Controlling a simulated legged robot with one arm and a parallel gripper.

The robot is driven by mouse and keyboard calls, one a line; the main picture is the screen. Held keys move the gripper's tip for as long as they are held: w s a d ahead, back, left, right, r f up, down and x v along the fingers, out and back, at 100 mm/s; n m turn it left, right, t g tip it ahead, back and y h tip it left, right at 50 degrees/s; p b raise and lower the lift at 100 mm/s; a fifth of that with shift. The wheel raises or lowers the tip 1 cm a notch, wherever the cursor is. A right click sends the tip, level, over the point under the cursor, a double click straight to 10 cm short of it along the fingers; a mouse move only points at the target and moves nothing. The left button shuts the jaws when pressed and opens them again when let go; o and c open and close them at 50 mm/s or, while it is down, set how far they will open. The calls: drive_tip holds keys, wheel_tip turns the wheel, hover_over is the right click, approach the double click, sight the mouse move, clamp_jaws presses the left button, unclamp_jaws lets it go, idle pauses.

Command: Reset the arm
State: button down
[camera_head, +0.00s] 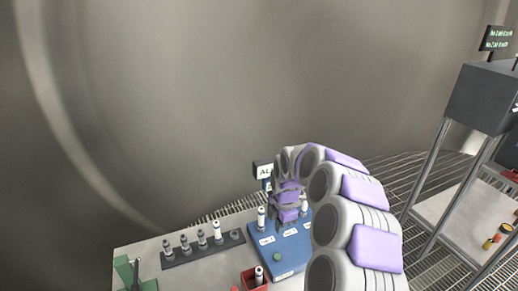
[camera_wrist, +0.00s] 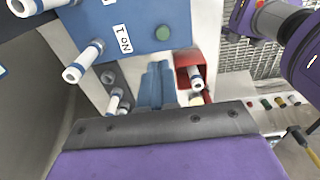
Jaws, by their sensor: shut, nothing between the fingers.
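My arm (camera_head: 350,200), white with purple panels, arches from the lower right over the table. My gripper (camera_head: 286,215) hangs at its far end above the blue panel (camera_head: 290,252), empty and shut. Its purple and dark housing fills the bottom of the wrist view. White cylinders with dark bands stand on the blue panel, one (camera_head: 262,219) left of my gripper and one (camera_head: 304,206) to its right. The wrist view shows the panel (camera_wrist: 140,35) with a green button (camera_wrist: 162,33) and white cylinders (camera_wrist: 83,62). Part of the panel is hidden behind my arm.
A dark rack (camera_head: 203,250) with several cylinders stands left of the panel. A red bin (camera_head: 255,281) holding a cylinder is at the table's front. A green holder (camera_head: 135,275) is at the left. A metal stand with a grey box (camera_head: 482,98) is at the right.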

drive_tip(key=s+a+r+m, duration=0.1)
drive_tip(key=s+r+m, duration=0.5)
drive_tip(key=s, duration=0.4)
drive_tip(key=s+a+r+m, duration=0.1)
drive_tip(key=s+r+m, duration=0.3)
drive_tip(key=s+r, duration=0.45)
drive_tip(key=s+d+m+g, duration=0.1)
drive_tip(key=s+m, duration=0.4)
drive_tip(key=s, duration=0.6)
drive_tip(key=s+d+m, duration=0.3)
drive_tip(key=s+m, duration=0.3)
drive_tip(key=s, duration=0.6)
drive_tip(key=shift+f+m+g, duration=0.3)
drive_tip(key=shift+f+g, duration=0.1)
drive_tip(key=shift+f, duration=0.05)
drive_tip(key=shift+d, duration=0.1)
